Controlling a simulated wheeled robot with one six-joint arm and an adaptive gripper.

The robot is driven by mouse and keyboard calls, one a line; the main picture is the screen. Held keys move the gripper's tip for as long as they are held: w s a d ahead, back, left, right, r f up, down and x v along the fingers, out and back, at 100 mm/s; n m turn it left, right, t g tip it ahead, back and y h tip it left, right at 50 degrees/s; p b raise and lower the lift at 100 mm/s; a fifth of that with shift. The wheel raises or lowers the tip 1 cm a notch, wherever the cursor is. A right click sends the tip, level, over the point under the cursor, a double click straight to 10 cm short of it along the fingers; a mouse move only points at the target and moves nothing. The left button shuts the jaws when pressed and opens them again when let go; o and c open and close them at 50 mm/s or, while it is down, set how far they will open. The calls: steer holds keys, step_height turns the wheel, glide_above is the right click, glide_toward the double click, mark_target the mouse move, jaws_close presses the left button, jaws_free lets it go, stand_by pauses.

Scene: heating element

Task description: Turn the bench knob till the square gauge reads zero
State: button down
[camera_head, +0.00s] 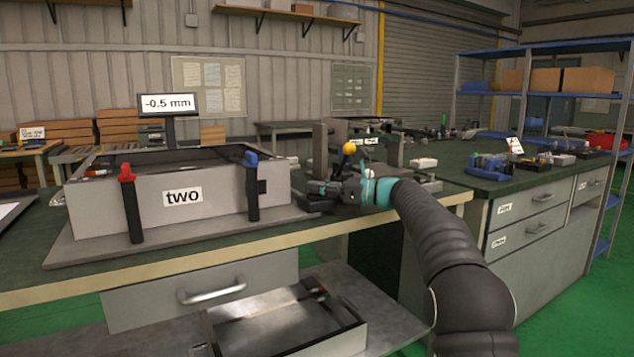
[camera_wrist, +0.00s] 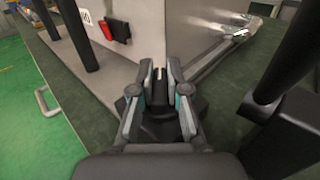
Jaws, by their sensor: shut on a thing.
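The gauge (camera_head: 168,104) is a white rectangular display on a dark post behind the box; it reads -0.5 mm. My gripper (camera_head: 314,188) is low at the bench, just right of the grey box marked "two". In the wrist view my gripper (camera_wrist: 160,72) has its fingers close on either side of a small dark knob (camera_wrist: 158,100), which is partly hidden by the fingers. In the head view the gripper hides the knob. The bench top (camera_head: 355,224) is dark green.
The grey box (camera_head: 220,206) sits on a grey plate, with red-topped (camera_head: 126,173) and blue-topped (camera_head: 251,160) black posts in front. A yellow ball (camera_head: 349,148) stands close behind my gripper. An open drawer tray (camera_head: 280,325) lies below. A second bench (camera_head: 470,175) is at the right.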

stand_by(0.4)
steer(key=c, duration=1.2)
jaws_free()
steer(key=shift+o, duration=0.2)
steer(key=v, duration=1.2)
